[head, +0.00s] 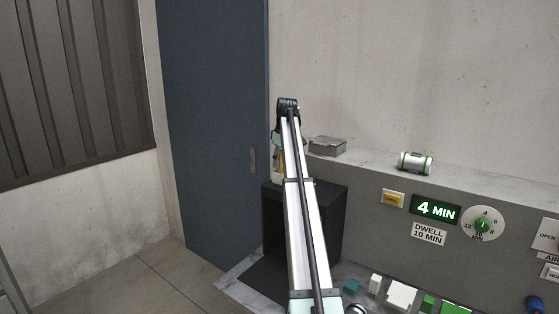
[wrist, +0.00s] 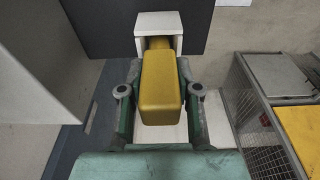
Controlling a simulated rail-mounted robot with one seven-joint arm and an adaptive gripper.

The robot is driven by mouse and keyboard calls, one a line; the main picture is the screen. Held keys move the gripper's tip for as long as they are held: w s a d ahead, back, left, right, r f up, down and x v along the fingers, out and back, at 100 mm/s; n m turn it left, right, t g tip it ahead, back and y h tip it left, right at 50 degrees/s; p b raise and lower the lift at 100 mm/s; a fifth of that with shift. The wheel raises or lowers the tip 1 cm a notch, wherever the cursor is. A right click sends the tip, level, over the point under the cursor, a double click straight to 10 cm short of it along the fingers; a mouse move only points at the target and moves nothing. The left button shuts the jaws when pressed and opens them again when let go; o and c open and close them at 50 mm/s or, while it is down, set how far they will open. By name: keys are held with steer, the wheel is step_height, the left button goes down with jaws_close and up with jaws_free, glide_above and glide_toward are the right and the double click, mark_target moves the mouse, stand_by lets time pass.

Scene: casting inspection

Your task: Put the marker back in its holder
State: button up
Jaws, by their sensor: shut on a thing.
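The marker (wrist: 162,85) is a thick yellow block-shaped body in the middle of the wrist view. My gripper (wrist: 160,93) is shut on it, with one green-grey finger on each side. A white open-fronted holder (wrist: 157,19) is just beyond the marker at the top of the wrist view. A narrower yellow part shows within the holder's opening, in line with the marker; how deep it sits cannot be seen. In the head view my gripper (head: 278,142) is at the far end of my arm, largely hidden by it, with a bit of yellow below.
In the wrist view a wire-mesh cage (wrist: 262,125) stands at right and a pale panel fills the upper left. In the head view a black box (head: 333,222) stands beside my arm. A grey block (head: 327,146) and a metal cylinder (head: 415,162) rest on the ledge.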

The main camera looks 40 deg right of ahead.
steer(key=shift+f, duration=0.1)
steer(key=o, duration=1)
steer(key=shift+o, duration=0.2)
steer(key=shift+f+b, duration=0.2)
steer(key=shift+b, duration=0.15)
